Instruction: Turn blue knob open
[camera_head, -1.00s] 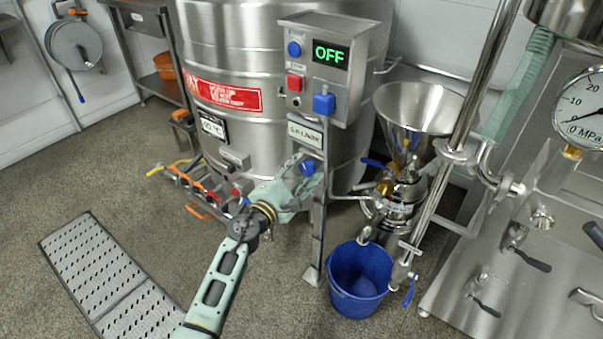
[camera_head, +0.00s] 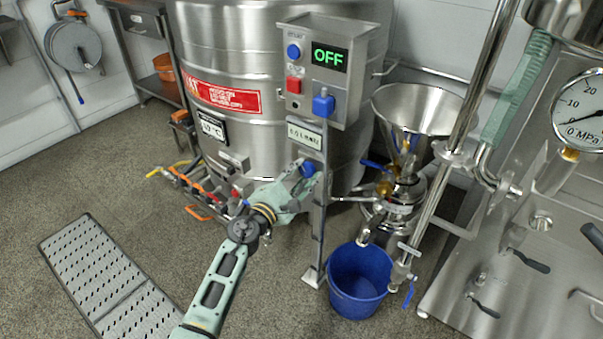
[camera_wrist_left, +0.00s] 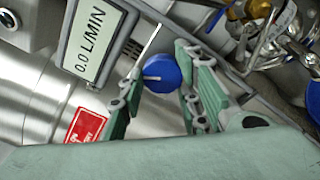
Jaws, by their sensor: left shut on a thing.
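The blue knob (camera_head: 308,169) sits on the post below the flow display, which reads 0.0 L/MIN (camera_head: 305,134). In the left wrist view the round blue knob (camera_wrist_left: 162,73) shows a light pointer line on its face. My left gripper (camera_head: 301,176) reaches it from the lower left. In the left wrist view its green fingers (camera_wrist_left: 158,88) stand on either side of the knob and are closed on it. The contact on the knob's sides is partly hidden. My right gripper is in neither view.
A control box (camera_head: 325,70) with an OFF display is above the knob. A steel tank (camera_head: 245,120) stands behind it. A steel funnel (camera_head: 417,110) and a blue bucket (camera_head: 358,282) are to the right.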

